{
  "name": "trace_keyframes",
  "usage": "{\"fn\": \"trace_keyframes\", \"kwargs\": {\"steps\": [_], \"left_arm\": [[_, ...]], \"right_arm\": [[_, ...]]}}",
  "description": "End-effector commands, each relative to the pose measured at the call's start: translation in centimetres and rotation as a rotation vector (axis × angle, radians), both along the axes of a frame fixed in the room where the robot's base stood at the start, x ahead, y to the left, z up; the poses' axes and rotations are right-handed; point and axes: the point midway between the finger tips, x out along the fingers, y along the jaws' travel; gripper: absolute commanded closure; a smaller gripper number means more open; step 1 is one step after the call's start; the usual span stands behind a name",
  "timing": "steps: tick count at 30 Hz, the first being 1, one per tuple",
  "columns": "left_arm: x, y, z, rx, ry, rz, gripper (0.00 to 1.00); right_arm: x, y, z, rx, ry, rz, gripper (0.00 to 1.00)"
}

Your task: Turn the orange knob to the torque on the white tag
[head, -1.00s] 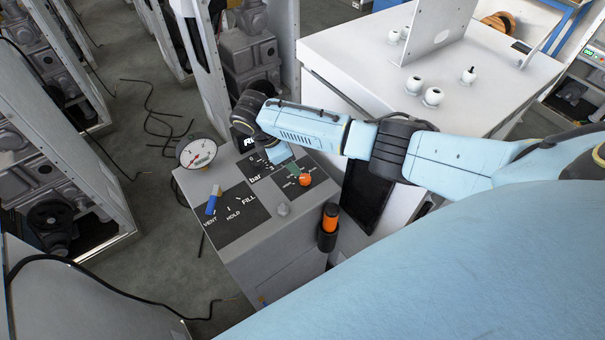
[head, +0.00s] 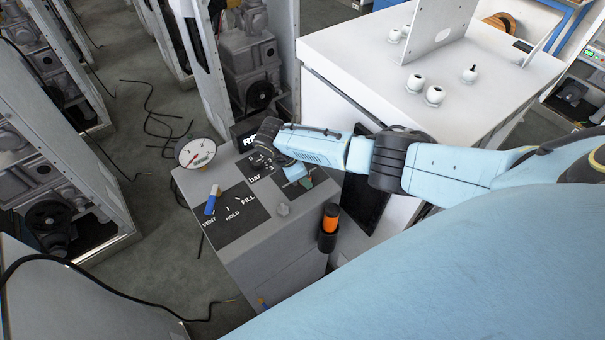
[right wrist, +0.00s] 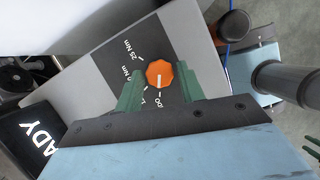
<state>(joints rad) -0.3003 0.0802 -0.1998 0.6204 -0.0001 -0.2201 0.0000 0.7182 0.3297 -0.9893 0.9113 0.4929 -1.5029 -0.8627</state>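The orange knob (right wrist: 159,73) is on a dark panel of the grey bench unit (head: 262,245). It carries a white pointer line. Printed marks around it include "25 Nm"; others are partly hidden by my fingers. My right gripper (right wrist: 160,82) is open, with a green finger on either side of the knob and small gaps between. In the head view my right gripper (head: 302,182) reaches over the panel and hides the knob. I cannot make out a white tag.
A white cabinet (head: 350,50) stands behind my right arm.

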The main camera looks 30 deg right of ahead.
Motion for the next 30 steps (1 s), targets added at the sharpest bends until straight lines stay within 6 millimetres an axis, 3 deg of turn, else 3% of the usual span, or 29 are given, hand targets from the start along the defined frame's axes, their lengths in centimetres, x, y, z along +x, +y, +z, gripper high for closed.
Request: {"fn": "trace_keyframes", "kwargs": {"steps": [1, 7, 19, 30], "left_arm": [[0.02, 0.0, 0.0, 0.0, 0.0, 0.0, 0.6], [0.04, 0.0, 0.0, 0.0, -0.001, 0.0, 0.6], [0.05, -0.01, -0.17, 0.0, -0.001, 0.001, 0.6], [0.05, -0.03, -0.93, 0.0, -0.001, 0.0, 0.6]], "right_arm": [[0.0, 0.0, 0.01, 0.0, 0.0, 0.0, 0.68], [0.0, 0.0, 0.02, 0.0, 0.0, 0.0, 0.93], [0.09, 0.01, 0.02, 0.001, 0.001, -0.086, 0.93], [0.33, -0.03, -0.06, 0.001, 0.002, -0.387, 0.93]]}}
